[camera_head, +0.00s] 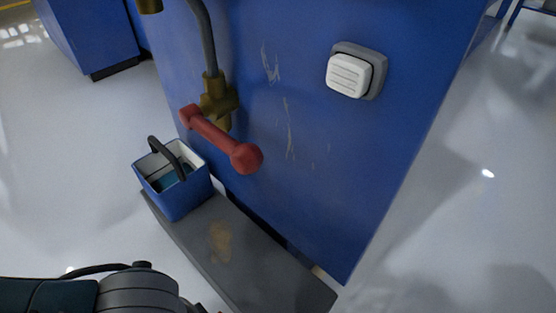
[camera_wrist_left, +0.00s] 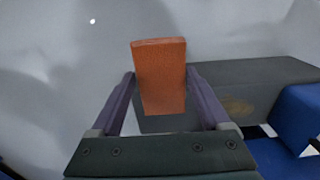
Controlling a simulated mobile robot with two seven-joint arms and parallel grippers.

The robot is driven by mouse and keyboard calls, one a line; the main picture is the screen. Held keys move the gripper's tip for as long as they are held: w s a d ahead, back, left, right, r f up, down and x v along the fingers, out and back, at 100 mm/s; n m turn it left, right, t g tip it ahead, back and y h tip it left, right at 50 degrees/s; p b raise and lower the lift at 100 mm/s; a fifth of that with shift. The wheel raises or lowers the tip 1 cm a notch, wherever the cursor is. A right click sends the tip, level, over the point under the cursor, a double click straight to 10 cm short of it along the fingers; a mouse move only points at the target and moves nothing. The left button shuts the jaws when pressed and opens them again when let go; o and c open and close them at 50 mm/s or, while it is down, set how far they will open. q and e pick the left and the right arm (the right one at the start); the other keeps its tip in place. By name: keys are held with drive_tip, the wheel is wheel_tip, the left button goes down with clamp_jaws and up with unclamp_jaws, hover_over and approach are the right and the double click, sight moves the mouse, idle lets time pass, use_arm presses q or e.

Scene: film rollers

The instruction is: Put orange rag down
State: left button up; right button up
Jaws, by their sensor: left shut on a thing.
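The orange rag (camera_wrist_left: 160,88) looks like a stiff, folded block in the left wrist view. My left gripper (camera_wrist_left: 160,74) is shut on it, with one purple finger on each side. Behind the rag show pale floor and the near end of a dark grey low platform (camera_wrist_left: 235,75); the height of the rag above them cannot be told. The platform also shows in the head view (camera_head: 262,262), with a tan stain on top. My right gripper is in neither view.
A blue bucket (camera_head: 178,196) with a dark handle stands at the platform's far end. A blue machine wall (camera_head: 330,165) rises beside the platform, with a red lever (camera_head: 222,139), a brass valve (camera_head: 217,98) and a white button (camera_head: 348,76). The platform top nearer me looks clear.

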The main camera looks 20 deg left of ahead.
use_arm(q)
drive_tip(key=w+d+b, duration=0.1)
drive_tip(key=w+b, duration=0.2)
drive_tip(key=w, duration=0.1)
drive_tip(key=w+d+f+b, duration=0.1)
drive_tip(key=w+d+b, duration=0.1)
drive_tip(key=w+b, duration=0.2)
drive_tip(key=w+d+f+b, duration=0.1)
drive_tip(key=w+d+b, duration=0.1)
drive_tip(key=w, duration=0.4)
drive_tip(key=shift+f+b, duration=0.2)
drive_tip(key=shift+b, duration=0.55)
drive_tip(key=shift+s+f+b, duration=0.1)
drive_tip(key=shift+f+b, duration=0.2)
drive_tip(key=shift+b, duration=0.05)
drive_tip(key=shift+s+f, duration=0.2)
drive_tip(key=shift+f, duration=0.05)
drive_tip(key=f+b, duration=0.2)
drive_tip(key=b, duration=0.1)
drive_tip(key=f+b, duration=0.2)
drive_tip(key=shift+w, duration=0.3)
drive_tip(key=shift+r, duration=0.3)
drive_tip(key=shift+f, duration=0.15)
drive_tip(key=o, duration=1.2)
